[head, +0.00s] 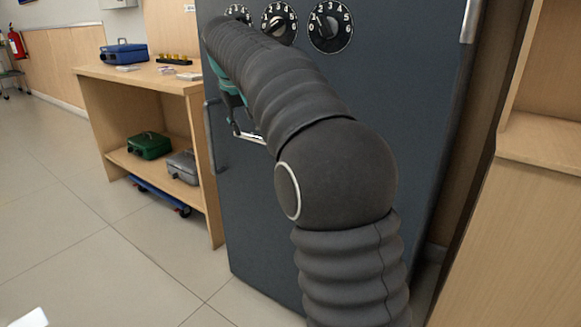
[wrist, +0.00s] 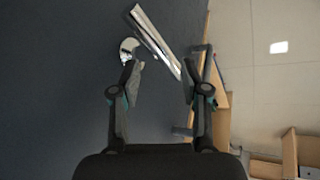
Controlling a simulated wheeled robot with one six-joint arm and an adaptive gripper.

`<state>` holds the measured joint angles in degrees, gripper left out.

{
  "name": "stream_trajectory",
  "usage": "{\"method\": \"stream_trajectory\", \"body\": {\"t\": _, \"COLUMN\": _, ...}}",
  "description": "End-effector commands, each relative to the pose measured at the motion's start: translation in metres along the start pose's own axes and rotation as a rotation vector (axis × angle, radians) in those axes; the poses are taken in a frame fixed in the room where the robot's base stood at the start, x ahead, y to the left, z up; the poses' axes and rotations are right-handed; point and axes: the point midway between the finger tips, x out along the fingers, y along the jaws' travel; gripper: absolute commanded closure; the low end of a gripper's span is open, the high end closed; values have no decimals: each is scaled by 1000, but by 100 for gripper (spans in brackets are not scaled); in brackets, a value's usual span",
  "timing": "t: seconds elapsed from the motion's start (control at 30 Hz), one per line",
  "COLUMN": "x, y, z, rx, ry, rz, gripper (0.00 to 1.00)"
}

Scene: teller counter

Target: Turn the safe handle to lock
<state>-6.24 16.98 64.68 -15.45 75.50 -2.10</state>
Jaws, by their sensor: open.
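The grey safe (head: 400,90) stands ahead of me with its door shut. Its chrome lever handle (wrist: 152,36) slants across the wrist view, with a round chrome hub (wrist: 130,46) beside it. In the head view a bit of bright chrome handle (head: 250,136) shows beside my arm; the rest is hidden. My gripper (wrist: 157,66) is open, its fingers spread in front of the door. The lever's lower end shows between the fingertips, close to the right one. I cannot tell whether they touch. In the head view my arm hides most of the gripper.
Three numbered dials (head: 280,22) sit high on the safe. A grey bar (head: 213,135) runs along its left side. A wooden shelf unit (head: 185,85) with blue, green and grey cases stands at left. A wooden cabinet (head: 530,220) is close at right.

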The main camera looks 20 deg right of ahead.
Motion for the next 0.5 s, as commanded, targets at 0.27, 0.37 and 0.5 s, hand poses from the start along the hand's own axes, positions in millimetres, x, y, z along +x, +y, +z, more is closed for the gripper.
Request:
{"method": "stream_trajectory", "body": {"t": 0.27, "x": -50, "y": 1, "z": -1, "rx": 0, "ry": 1, "rz": 1, "gripper": 55}}
{"method": "stream_trajectory", "body": {"t": 0.37, "x": -65, "y": 0, "z": -1, "rx": 0, "ry": 1, "rz": 1, "gripper": 55}}
{"method": "stream_trajectory", "body": {"t": 0.5, "x": -84, "y": 1, "z": -1, "rx": 0, "ry": 0, "rz": 1, "gripper": 55}}
